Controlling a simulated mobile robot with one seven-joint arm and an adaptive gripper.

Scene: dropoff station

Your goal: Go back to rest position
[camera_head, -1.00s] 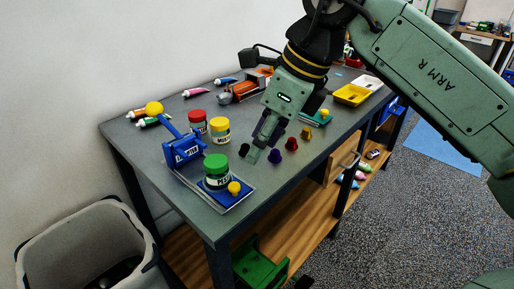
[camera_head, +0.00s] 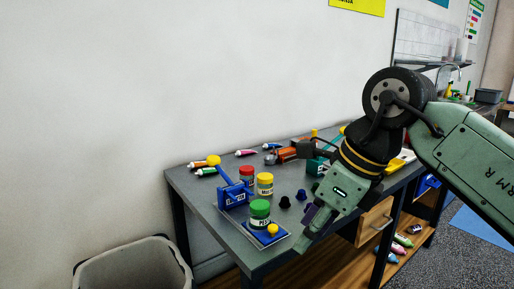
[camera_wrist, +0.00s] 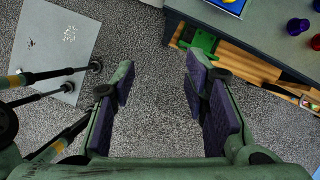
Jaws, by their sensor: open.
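My gripper (camera_head: 308,228) is at the front edge of the grey workbench (camera_head: 196,190) in the head view, pointing down and tilted. In the wrist view its purple-padded fingers (camera_wrist: 165,100) are wide apart with nothing between them, over the speckled floor. The gripper and arm hide part of the bench's right side. In the wrist view the bench shows at the top right, beyond the fingers.
A green-lidded jar (camera_head: 260,213), red (camera_head: 246,176) and yellow jars (camera_head: 265,185) and a blue holder (camera_head: 234,193) stand on the bench. A grey bin (camera_head: 135,270) is at lower left. A green item (camera_wrist: 199,40) lies on the lower shelf.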

